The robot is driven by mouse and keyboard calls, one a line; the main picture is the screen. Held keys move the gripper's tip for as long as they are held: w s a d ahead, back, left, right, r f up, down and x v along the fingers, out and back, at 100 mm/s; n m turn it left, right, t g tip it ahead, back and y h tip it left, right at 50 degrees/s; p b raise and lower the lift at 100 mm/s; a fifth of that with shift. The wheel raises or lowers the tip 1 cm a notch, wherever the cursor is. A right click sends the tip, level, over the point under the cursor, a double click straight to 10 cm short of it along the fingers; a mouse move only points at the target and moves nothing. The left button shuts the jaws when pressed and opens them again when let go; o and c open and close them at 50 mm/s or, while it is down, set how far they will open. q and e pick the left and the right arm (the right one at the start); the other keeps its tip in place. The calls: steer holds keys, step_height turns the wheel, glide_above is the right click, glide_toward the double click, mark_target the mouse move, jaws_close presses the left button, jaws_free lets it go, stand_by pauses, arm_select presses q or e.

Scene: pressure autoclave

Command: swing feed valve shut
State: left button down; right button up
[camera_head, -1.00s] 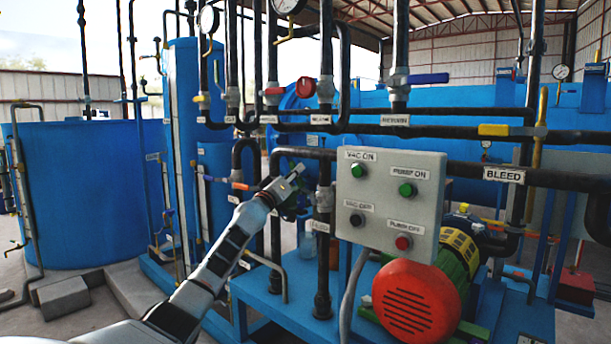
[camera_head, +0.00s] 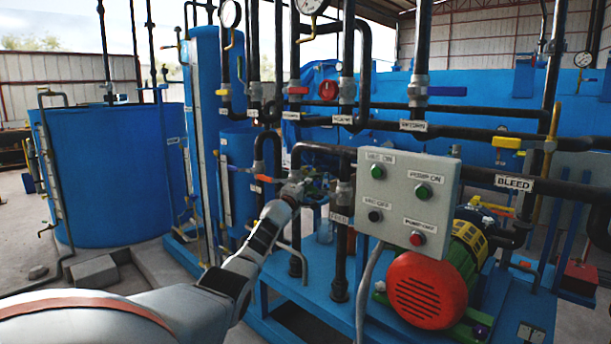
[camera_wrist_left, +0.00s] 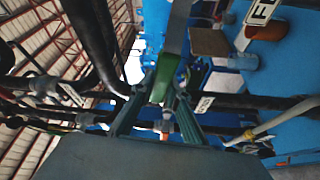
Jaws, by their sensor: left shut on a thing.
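The feed valve is on the black vertical pipe above the FEED label (camera_head: 341,217), left of the grey control box. A green lever (camera_wrist_left: 165,78), seen in the left wrist view, lies between the fingers of my left gripper (camera_wrist_left: 158,98). The lever's grey end runs upward out of that picture. In the head view my left gripper (camera_head: 296,186) is at the pipes, and its fingertips are hard to make out there. It is shut on the lever. My right gripper is not in view.
The grey control box (camera_head: 408,205) with several buttons stands close right of the gripper. Black pipes with other coloured handles, such as a red one (camera_head: 297,90), surround it. A red-and-green pump motor (camera_head: 425,284) sits below right. A blue tank (camera_head: 115,175) stands at left.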

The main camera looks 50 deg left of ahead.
arm_select(q)
steer(key=shift+f+n+g+p, duration=0.3)
steer(key=shift+f+n+p, duration=0.2)
steer(key=shift+f+n, duration=0.3)
steer(key=shift+f, duration=0.2)
steer(key=shift+f+h, duration=0.2)
steer(key=shift+h, duration=0.1)
steer(key=c, duration=1.9)
jaws_free()
steer(key=shift+a, duration=0.1)
steer(key=shift+r, duration=0.1)
